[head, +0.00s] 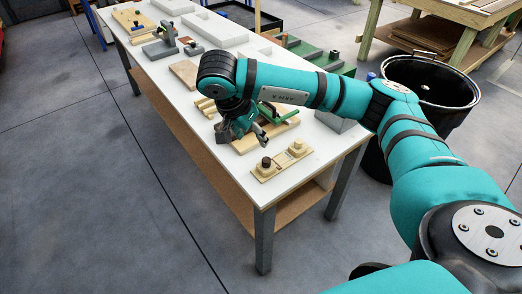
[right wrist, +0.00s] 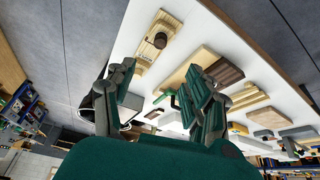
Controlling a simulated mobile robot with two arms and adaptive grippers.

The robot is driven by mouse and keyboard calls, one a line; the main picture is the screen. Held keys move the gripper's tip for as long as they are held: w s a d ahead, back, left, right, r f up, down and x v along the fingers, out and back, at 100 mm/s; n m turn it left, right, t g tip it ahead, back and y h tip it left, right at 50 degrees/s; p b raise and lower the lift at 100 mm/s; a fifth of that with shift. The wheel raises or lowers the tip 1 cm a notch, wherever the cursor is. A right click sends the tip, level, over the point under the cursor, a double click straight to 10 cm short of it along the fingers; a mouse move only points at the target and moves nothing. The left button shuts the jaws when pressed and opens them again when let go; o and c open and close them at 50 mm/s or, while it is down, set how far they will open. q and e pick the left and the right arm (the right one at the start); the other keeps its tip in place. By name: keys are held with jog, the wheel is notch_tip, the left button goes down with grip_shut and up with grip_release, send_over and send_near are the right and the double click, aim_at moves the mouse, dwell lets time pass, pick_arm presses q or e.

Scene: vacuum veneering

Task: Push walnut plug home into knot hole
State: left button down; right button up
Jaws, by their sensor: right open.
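The dark brown walnut plug (head: 266,162) stands at the left end of a small pale wooden board (head: 281,167) near the table's front edge. The plug's dark top shows above the pale wood around it; I cannot tell how deep it sits. In the right wrist view the plug (right wrist: 160,40) shows on the pale board (right wrist: 146,63), beyond the fingertips. My right gripper (head: 245,132) is open and empty, behind and a little left of the plug, apart from it. The gripper (right wrist: 162,82) has its fingers spread in the wrist view. The knot hole itself cannot be made out. My left gripper is out of view.
A wooden block with a green tool (head: 272,116) lies just behind the gripper. A black bin (head: 432,88) stands right of the white table (head: 228,171). The table's front corner is clear.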

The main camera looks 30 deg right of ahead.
send_near(266, 159)
jog(key=f, duration=0.1)
jog(key=p+x, duration=0.1)
jog(key=x, duration=0.7)
jog(key=shift+d, duration=0.2)
grip_shut()
jog(key=shift+r, duration=0.1)
jog(key=shift+s+r+p, duration=0.1)
jog(key=shift+r+p, duration=0.95)
jog(key=shift+r, duration=0.75)
